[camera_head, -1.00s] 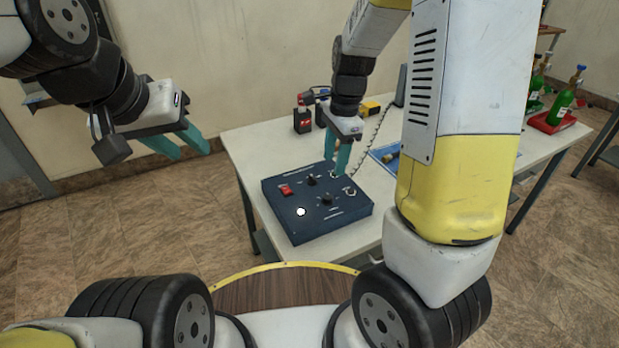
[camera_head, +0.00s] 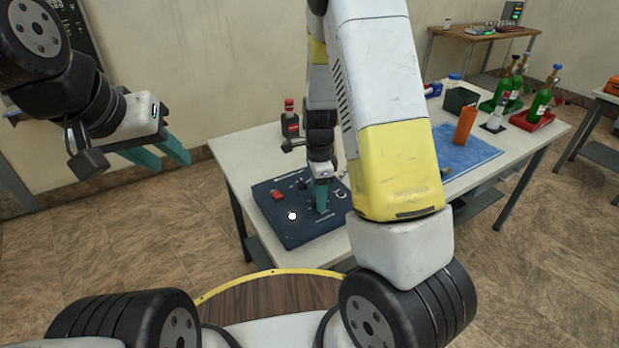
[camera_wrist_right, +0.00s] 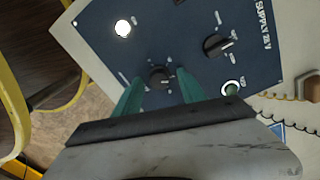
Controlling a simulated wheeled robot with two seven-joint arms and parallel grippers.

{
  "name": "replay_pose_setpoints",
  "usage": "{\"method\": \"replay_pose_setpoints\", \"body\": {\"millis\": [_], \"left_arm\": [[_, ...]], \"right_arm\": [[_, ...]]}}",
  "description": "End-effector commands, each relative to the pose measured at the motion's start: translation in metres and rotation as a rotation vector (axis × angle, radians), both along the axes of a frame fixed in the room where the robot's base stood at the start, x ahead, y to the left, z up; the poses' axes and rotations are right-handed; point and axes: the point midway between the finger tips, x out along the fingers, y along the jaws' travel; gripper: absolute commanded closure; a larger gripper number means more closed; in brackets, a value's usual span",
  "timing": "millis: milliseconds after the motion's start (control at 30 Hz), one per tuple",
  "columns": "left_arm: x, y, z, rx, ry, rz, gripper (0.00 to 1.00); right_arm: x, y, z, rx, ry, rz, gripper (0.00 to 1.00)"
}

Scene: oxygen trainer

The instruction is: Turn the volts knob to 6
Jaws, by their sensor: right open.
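The dark blue control panel (camera_head: 283,228) lies on the near left part of the white table. In the right wrist view one black knob (camera_wrist_right: 158,77) sits between the fingertips of my right gripper (camera_wrist_right: 160,88), which is open around it. Whether the fingers touch it I cannot tell. A second black knob (camera_wrist_right: 217,45) sits to its right, with a pointer. The small labels are too blurred to tell which is volts. In the head view my right gripper (camera_head: 321,195) points down over the panel and hides the nearer knob. My left gripper (camera_head: 172,157) is open and empty, left of the table.
The panel also carries a red switch (camera_head: 277,195), a lit white lamp (camera_head: 292,216) and a ringed socket (camera_wrist_right: 230,88). An orange cylinder (camera_head: 465,126) stands on a blue mat (camera_head: 478,153) to the right. Green bottles (camera_head: 540,100) stand farther back. Floor left of the table is clear.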

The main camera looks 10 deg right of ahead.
Motion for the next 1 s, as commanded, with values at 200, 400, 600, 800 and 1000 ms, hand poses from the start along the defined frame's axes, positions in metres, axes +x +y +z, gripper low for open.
{"method": "replay_pose_setpoints", "body": {"millis": [200, 400, 600, 800, 1000], "left_arm": [[0.0000, 0.0000, 0.0000, 0.000, 0.000, 0.000, 0.64], [0.0000, 0.0000, 0.0000, 0.000, 0.000, 0.000, 0.64], [0.0000, 0.0000, 0.0000, 0.000, 0.000, 0.000, 0.64], [0.0000, 0.0000, 0.0000, 0.000, 0.000, 0.000, 0.64], [0.0000, 0.0000, 0.0000, 0.000, 0.000, 0.000, 0.64]], "right_arm": [[0.0000, 0.0001, -0.0002, 0.000, 0.000, 0.000, 0.54], [0.0000, 0.0001, 0.0000, 0.000, 0.000, 0.000, 0.93], [0.0002, 0.0001, 0.0002, 0.000, 0.000, 0.002, 1.00], [0.0003, 0.0001, 0.0002, 0.001, -0.001, 0.035, 1.00], [0.0002, 0.0000, 0.0001, 0.000, 0.000, 0.139, 1.00]]}}
